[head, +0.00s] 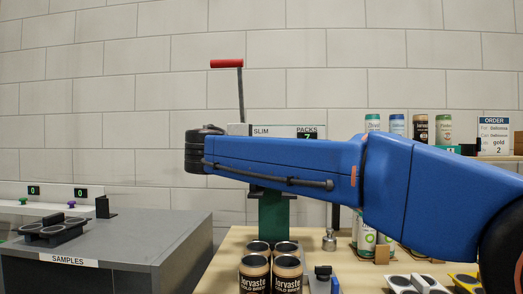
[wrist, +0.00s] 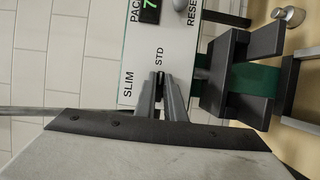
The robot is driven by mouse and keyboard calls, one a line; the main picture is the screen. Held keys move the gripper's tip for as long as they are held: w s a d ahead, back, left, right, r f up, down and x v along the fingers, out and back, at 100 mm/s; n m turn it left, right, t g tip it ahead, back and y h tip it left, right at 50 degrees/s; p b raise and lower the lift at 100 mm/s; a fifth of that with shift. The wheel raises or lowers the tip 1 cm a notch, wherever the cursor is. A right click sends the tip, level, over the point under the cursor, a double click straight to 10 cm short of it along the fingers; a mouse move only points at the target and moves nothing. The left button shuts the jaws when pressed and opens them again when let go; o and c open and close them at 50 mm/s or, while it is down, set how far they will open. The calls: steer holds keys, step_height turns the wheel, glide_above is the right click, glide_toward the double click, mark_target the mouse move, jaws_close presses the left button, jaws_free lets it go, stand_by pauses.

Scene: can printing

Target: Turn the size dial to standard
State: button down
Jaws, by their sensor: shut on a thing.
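The size dial (wrist: 160,78) is a small dark knob on the white panel (wrist: 176,25) of the machine. The label STD is just above it in the wrist view, and SLIM is to its left. My gripper (wrist: 160,88) is shut on the dial, with one finger on each side. The fingers hide most of the dial; its visible tip lies just below STD, but I cannot tell its exact setting. In the head view, the panel (head: 270,131) shows SLIM and PACKS 7, while my blue arm hides the dial and fingers.
A crank with a red handle (head: 227,63) rises above the panel. Dark brackets (wrist: 240,75) and a green post (wrist: 255,78) stand close right of my fingers in the wrist view. Several cans (head: 287,274) stand on the wooden table below; a grey samples counter (head: 120,240) is left.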

stand_by(0.4)
steer(key=c, duration=1.8)
jaws_free()
steer(key=shift+c, duration=0.2)
steer(key=shift+s, duration=0.1)
steer(key=v, duration=1.7)
steer(key=shift+s+a, duration=0.1)
